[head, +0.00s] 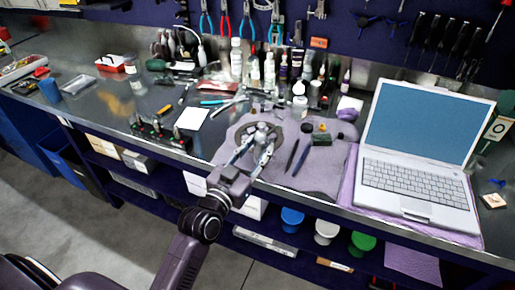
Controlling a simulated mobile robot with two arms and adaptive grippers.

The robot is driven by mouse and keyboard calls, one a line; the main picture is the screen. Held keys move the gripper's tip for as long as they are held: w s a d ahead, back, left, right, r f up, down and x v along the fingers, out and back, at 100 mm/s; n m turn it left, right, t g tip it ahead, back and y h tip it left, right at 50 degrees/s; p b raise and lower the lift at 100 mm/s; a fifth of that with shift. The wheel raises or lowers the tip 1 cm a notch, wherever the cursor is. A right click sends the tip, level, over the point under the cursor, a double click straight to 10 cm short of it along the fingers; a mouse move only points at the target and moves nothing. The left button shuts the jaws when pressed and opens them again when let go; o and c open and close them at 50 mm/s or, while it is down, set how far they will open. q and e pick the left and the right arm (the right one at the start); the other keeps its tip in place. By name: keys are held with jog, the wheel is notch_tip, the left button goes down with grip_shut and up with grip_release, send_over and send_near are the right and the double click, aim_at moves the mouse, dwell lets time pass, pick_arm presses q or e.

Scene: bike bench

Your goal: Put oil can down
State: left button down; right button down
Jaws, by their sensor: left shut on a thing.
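My left gripper (256,146) reaches over the front edge of the bench onto a grey-purple cloth (318,170). Its fingers are shut on a small grey metal thing, which appears to be the oil can (263,129). The can looks upright, and the fingers hide its lower part. A dark round shape shows around and behind it. I cannot tell whether the can touches the cloth. My right gripper is not in view.
Two dark pens or tools (300,157) and small round parts lie right of the gripper on the cloth. Bottles (270,72) crowd behind. An open laptop (415,165) stands at right. A white card (191,118) and a tool rack (158,133) lie left.

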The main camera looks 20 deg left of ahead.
pick_arm(q)
jog(key=c, duration=1.4)
grip_release()
jog(key=shift+f, duration=0.15)
jog(key=shift+s+r, duration=0.1)
jog(key=shift+r, duration=0.1)
jog(key=shift+s+a+b, duration=0.2)
jog(key=shift+s+b, duration=0.15)
jog(key=shift+s, duration=1.6)
jog(key=shift+s+a+b, duration=0.25)
jog(key=shift+s+b, duration=0.15)
jog(key=shift+s, duration=1.55)
jog(key=shift+s+a+b, duration=0.2)
jog(key=shift+s+b, duration=0.15)
jog(key=shift+s, duration=1.6)
jog(key=shift+f, duration=0.15)
